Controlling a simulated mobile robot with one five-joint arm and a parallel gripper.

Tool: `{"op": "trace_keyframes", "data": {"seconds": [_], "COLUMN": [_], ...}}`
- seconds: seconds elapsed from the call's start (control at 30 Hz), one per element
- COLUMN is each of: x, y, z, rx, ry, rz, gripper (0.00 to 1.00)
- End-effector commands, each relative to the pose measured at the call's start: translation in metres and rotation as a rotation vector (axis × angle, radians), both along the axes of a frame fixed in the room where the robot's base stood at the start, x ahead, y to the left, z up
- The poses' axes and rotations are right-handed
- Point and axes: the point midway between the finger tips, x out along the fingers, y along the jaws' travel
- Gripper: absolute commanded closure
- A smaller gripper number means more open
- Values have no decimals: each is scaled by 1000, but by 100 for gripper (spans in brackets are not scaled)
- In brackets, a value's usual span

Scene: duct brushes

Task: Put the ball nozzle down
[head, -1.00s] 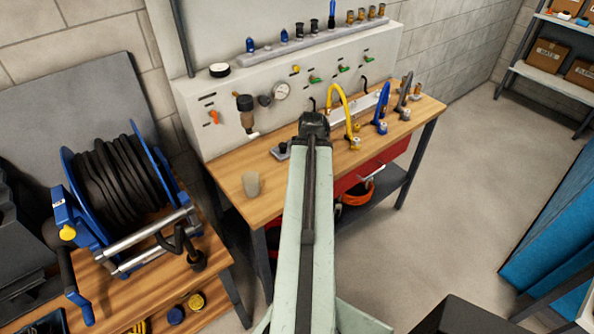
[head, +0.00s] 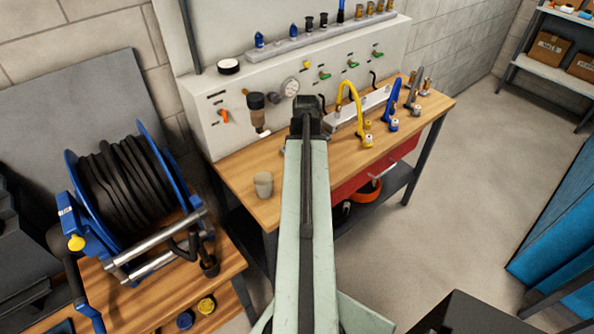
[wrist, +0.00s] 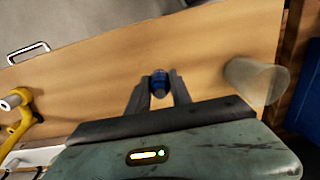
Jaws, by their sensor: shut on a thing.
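In the wrist view my gripper (wrist: 158,76) is shut on a small blue piece, the ball nozzle (wrist: 160,83), held between the two fingertips. The wooden bench top (wrist: 100,75) lies beneath it. I cannot tell whether the nozzle touches the wood. In the head view my arm hides the gripper and the nozzle. A clear cup (head: 263,186) stands on the bench top (head: 235,180); in the wrist view the cup (wrist: 252,80) is to the right of the gripper, apart from it.
Yellow (head: 348,98), blue (head: 384,103) and grey (head: 412,90) hoses stand at the bench's right. A rack (head: 320,38) with several nozzles tops the back panel. A hose reel (head: 130,190) stands at the left. Bench wood between cup and gripper is clear.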

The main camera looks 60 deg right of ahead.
Motion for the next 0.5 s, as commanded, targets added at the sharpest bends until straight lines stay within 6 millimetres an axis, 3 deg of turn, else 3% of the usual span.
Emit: {"op": "trace_keyframes", "data": {"seconds": [0.23, 0.5], "x": [1, 5], "y": [1, 4], "z": [-38, -35], "rx": [0, 0], "ry": [0, 0], "rz": [3, 11], "gripper": [100, 100]}}
